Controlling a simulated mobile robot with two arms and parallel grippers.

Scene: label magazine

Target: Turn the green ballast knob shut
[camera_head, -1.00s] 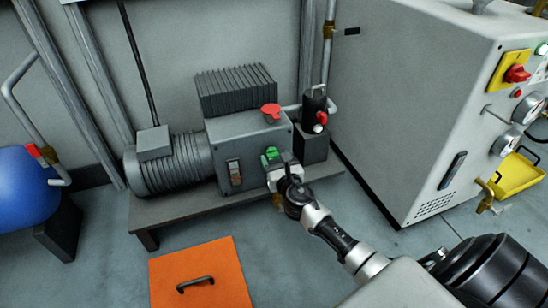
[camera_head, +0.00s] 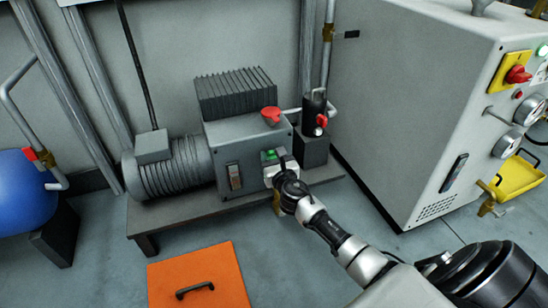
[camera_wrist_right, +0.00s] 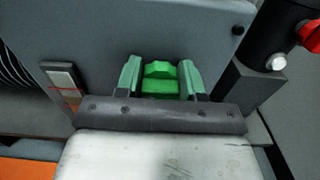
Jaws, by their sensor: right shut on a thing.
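The green ballast knob (camera_head: 269,155) is on the front of the grey pump housing. In the right wrist view the knob (camera_wrist_right: 160,82) sits between the two fingers of my right gripper (camera_wrist_right: 160,76). The fingers are shut on it, one on each side. In the head view my right gripper (camera_head: 277,161) reaches the housing from the lower right and covers part of the knob. The knob's exact angle is hard to read. My left gripper is not in view.
The grey pump (camera_head: 230,150) stands on a low bench, with a red cap (camera_head: 271,115) on top. A black cylinder with a red handle (camera_head: 321,121) is close on the right. A grey cabinet (camera_head: 420,110) stands further right. An orange panel (camera_head: 225,268) lies on the floor in front.

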